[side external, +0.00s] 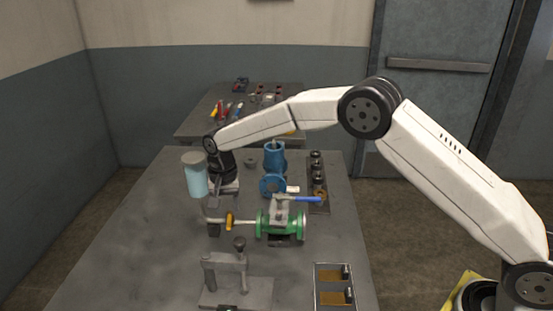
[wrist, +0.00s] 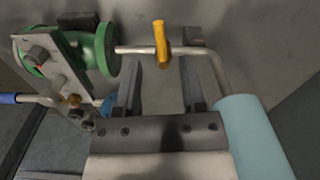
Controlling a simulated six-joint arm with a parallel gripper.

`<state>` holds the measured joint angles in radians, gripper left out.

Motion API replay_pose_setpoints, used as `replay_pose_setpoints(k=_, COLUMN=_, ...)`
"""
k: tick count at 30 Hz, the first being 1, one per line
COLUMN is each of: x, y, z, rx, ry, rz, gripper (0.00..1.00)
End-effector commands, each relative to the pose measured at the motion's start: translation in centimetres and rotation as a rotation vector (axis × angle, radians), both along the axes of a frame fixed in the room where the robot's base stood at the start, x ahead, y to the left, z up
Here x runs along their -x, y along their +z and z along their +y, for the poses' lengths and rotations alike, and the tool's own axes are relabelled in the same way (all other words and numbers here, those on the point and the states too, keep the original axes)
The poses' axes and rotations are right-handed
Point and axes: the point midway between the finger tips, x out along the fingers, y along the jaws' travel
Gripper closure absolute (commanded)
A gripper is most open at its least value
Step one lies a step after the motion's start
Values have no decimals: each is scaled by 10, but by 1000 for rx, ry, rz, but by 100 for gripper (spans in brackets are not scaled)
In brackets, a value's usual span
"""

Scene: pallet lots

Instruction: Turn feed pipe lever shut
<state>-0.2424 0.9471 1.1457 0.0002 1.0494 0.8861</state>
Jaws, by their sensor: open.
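A yellow lever (side external: 229,219) sits on a thin metal feed pipe (side external: 243,222) that runs to the green flanged valve (side external: 266,225). In the wrist view the yellow lever (wrist: 161,43) stands crosswise to the pipe (wrist: 190,50), just beyond my fingertips. My gripper (wrist: 162,80) is open, with nothing between its two fingers, and appears apart from the lever. In the side view my gripper (side external: 218,196) is above and just behind the lever, its fingertips partly hidden. The pipe bends toward a light blue cylinder (wrist: 253,140), left of my gripper in the side view (side external: 196,178).
The green valve carries a separate blue-handled lever (side external: 305,198). A blue flanged part (side external: 274,160) and a rack (side external: 318,185) stand behind. A grey clamp fixture (side external: 236,280) and a divided tray (side external: 334,286) are in front. The table's left side is clear.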

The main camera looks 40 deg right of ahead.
Motion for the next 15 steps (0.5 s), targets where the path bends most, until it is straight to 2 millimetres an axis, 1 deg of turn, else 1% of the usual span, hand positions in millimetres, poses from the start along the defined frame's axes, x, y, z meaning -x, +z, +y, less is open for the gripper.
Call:
replay_pose_setpoints(k=3, x=0, y=-16, z=0, rx=1, ry=0, rz=2, gripper=48)
replay_pose_setpoints(k=9, x=0, y=-37, z=0, rx=0, ry=0, rz=1, gripper=48)
replay_pose_setpoints(k=15, x=0, y=-46, z=0, rx=0, ry=0, rz=-1, gripper=48)
